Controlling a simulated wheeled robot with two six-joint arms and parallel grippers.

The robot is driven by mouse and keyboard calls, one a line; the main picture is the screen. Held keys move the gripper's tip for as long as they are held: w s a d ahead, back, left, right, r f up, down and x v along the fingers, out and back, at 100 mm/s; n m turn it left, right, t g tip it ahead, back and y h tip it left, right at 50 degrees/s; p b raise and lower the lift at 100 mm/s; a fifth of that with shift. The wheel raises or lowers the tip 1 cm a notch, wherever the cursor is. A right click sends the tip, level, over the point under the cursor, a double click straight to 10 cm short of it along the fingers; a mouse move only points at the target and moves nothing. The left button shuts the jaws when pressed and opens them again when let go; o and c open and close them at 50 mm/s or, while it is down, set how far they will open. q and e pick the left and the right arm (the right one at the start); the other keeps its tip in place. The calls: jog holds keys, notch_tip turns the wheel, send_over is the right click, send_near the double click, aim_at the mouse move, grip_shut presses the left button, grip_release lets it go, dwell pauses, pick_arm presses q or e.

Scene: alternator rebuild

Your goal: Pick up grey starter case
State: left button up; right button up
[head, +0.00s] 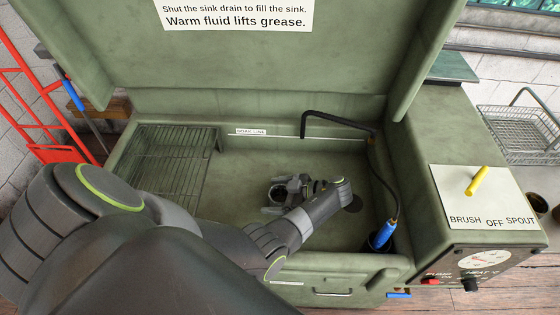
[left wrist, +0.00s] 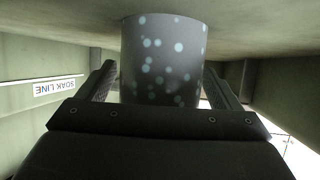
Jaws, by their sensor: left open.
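The grey starter case (head: 277,193) stands on the floor of the green wash sink, with a dark round opening at its top. In the left wrist view the case (left wrist: 163,60) is a dark grey cylinder with pale blue-green spots. My left gripper (head: 273,195) is open, low in the sink, with one finger on each side of the case. In the left wrist view its fingers (left wrist: 162,80) flank the case, with a small gap visible on the right side. The case's far side is hidden. My right gripper is not in view.
A black spout (head: 340,120) and a blue-handled brush (head: 383,236) are at right. The raised lid (head: 350,60) stands behind.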

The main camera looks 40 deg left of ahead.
pick_arm(q)
jog(key=shift+f, duration=0.1)
jog(key=c, duration=1.7)
jog(key=shift+c, duration=0.2)
jog(key=shift+r, duration=0.2)
notch_tip(320, 180, up, 18)
jog(key=p, duration=1.1)
